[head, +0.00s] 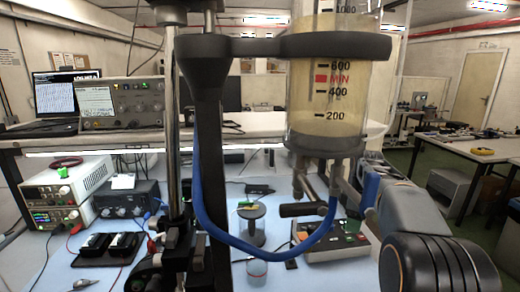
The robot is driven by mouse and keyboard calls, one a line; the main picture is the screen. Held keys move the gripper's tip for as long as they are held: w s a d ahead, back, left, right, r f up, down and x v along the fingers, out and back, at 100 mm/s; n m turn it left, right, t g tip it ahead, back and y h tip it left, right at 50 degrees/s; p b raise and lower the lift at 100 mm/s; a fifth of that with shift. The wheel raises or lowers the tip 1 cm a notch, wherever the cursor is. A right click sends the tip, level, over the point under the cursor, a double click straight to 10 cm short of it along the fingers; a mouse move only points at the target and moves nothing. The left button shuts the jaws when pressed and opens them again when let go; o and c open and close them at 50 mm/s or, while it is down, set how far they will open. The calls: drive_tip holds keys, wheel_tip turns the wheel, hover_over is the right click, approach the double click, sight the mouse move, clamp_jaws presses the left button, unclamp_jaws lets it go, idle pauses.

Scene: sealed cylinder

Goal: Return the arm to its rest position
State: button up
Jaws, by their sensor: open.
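A clear cylinder (329,105) with pale yellow liquid and red MIN marking stands upright in a dark clamp bracket (270,46) in front of me. Its outlet valve with a dark horizontal handle (296,210) hangs below it, and a blue hose (262,250) loops from there to the stand. My arm comes in from the lower right, with a dark joint with an orange ring in front.
A control box (335,243) sits behind the hose, with a small round pedestal (251,226) and clear cup (257,269) to its left. A power supply (68,195), a black instrument (126,200) and a dark tray (106,248) stand at left. The metal stand (208,150) rises centrally.

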drive_tip(key=s+a+f+m+t, duration=0.2)
drive_tip(key=s+a+m, duration=0.3)
drive_tip(key=s, duration=0.6)
drive_tip(key=s+a+f+m+t, duration=0.1)
drive_tip(key=s+a+f+m, duration=0.3)
drive_tip(key=s, duration=0.7)
drive_tip(key=shift+a+f+m+t, duration=0.15)
drive_tip(key=shift+a+m+t, duration=0.25)
drive_tip(key=shift+a+m, duration=0.8)
